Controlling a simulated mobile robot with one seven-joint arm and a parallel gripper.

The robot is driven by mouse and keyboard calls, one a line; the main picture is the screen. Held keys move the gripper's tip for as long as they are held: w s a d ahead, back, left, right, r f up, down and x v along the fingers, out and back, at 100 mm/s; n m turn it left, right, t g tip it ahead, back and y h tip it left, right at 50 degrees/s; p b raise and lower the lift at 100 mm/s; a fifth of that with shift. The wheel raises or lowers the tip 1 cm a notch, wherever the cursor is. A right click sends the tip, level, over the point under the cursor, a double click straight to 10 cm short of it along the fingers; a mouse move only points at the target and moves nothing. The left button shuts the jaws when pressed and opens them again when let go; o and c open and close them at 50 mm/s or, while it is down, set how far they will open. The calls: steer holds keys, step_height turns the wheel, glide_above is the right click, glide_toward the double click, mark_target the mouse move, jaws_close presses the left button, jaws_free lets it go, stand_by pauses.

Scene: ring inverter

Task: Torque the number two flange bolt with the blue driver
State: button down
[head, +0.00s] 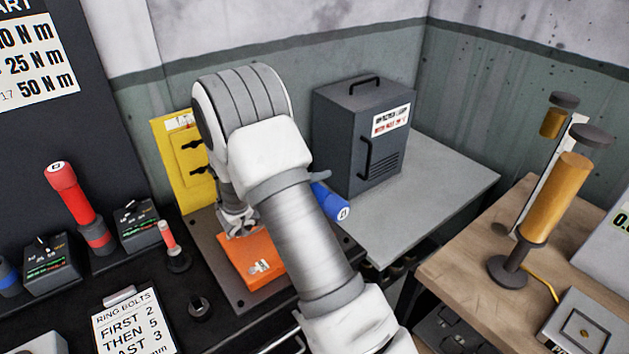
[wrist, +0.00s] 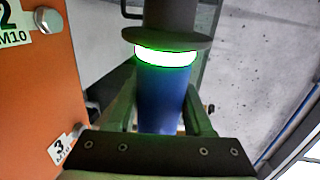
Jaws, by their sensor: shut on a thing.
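My gripper (wrist: 162,98) is shut on the blue driver (wrist: 165,85) in the wrist view. The driver has a lit green ring (wrist: 166,56) below a dark disc and a dark upper body. In the head view a blue cylinder with a labelled end (head: 331,202) sticks out behind my forearm. The orange flange block (wrist: 35,90) stands left of the driver, apart from it. Its number two bolt (wrist: 47,19) is beside the "2 M10" label. A "3 M10" label (wrist: 64,147) is lower down. In the head view my arm hides much of the orange block (head: 250,262).
A red driver (head: 72,195) and dark control boxes (head: 50,262) stand on the left bench. A dark grey cabinet (head: 345,140) is on the grey table behind my arm. A wooden bench (head: 455,265) with an amber cylinder (head: 556,197) is at right. The grey table's right part is clear.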

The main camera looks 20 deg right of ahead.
steer(key=shift+a+f+m+g, duration=0.3)
steer(key=shift+m+g, duration=0.1)
steer(key=shift+g, duration=0.2)
steer(key=shift+f+b, duration=0.1)
steer(key=shift+b, duration=0.5)
steer(key=w+a+b, duration=0.1)
steer(key=w, duration=0.5)
steer(key=shift+b, duration=0.4)
steer(key=shift+w+a+r+b, duration=0.1)
steer(key=shift+w+a+b, duration=0.1)
steer(key=shift+w, duration=0.35)
steer(key=shift+w+a+r+b, duration=0.1)
steer(key=shift+w+a, duration=0.05)
steer(key=shift+w, duration=0.35)
stand_by(0.9)
steer(key=shift+s, duration=0.1)
steer(key=shift+s+d+f+b, duration=0.1)
steer(key=shift+s+d+b, duration=0.15)
steer(key=shift+s, duration=0.95)
steer(key=shift+s+d+b, duration=0.15)
steer(key=shift+s+d, duration=0.15)
steer(key=shift+s, duration=0.9)
